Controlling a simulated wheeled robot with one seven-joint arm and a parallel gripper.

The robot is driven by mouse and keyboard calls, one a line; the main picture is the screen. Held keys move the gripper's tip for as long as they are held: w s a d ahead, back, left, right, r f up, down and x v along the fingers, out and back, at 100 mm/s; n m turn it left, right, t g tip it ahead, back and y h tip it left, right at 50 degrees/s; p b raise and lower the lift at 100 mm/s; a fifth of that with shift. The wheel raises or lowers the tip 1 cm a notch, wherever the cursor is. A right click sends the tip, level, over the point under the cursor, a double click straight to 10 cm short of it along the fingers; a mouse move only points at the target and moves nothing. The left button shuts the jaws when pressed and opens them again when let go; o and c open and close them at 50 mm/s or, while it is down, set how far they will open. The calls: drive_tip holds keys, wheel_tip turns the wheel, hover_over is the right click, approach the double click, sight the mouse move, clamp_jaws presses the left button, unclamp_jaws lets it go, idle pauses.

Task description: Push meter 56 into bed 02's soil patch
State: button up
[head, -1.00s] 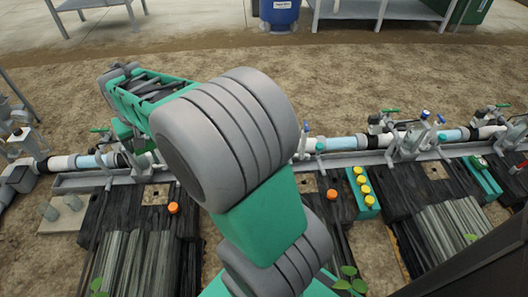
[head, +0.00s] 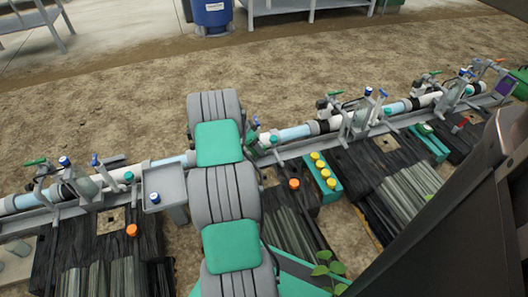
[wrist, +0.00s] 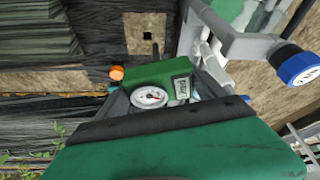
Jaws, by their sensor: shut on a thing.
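In the wrist view a green meter (wrist: 135,75) with a round white dial and a small display sits between the fingers of my gripper (wrist: 158,97), which is shut on it. I cannot read its number. I cannot tell whether the meter touches the patch. In the head view my arm hides my gripper and the meter. Tan patches show at the left bed (head: 112,221) and right bed (head: 389,144); no bed number is readable.
A pipe line (head: 295,134) with valves runs across behind the beds. In the wrist view a blue-capped valve (wrist: 298,65) stands close on the right. A green rack with yellow caps (head: 322,172) stands right of my arm. A small grey tray (head: 165,181) is to its left.

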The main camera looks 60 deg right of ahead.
sight(265, 150)
drive_tip(key=shift+m, duration=0.7)
drive_tip(key=s+f, duration=0.1)
drive_tip(key=s+d, duration=0.1)
drive_tip(key=s+f, duration=0.1)
drive_tip(key=s, duration=0.1)
drive_tip(key=shift+d+f, duration=0.35)
wheel_tip(265, 150, down, 12)
drive_tip(key=b, duration=0.4)
drive_tip(key=shift+g, duration=0.3)
drive_tip(key=shift+w+a+f, duration=0.15)
drive_tip(key=shift+w, duration=0.05)
drive_tip(key=shift+f, duration=1.8)
drive_tip(key=o, duration=1.4)
drive_tip(key=shift+o, duration=0.2)
drive_tip(key=shift+r, duration=0.1)
wheel_tip(265, 150, up, 8)
drive_tip(key=p, duration=0.4)
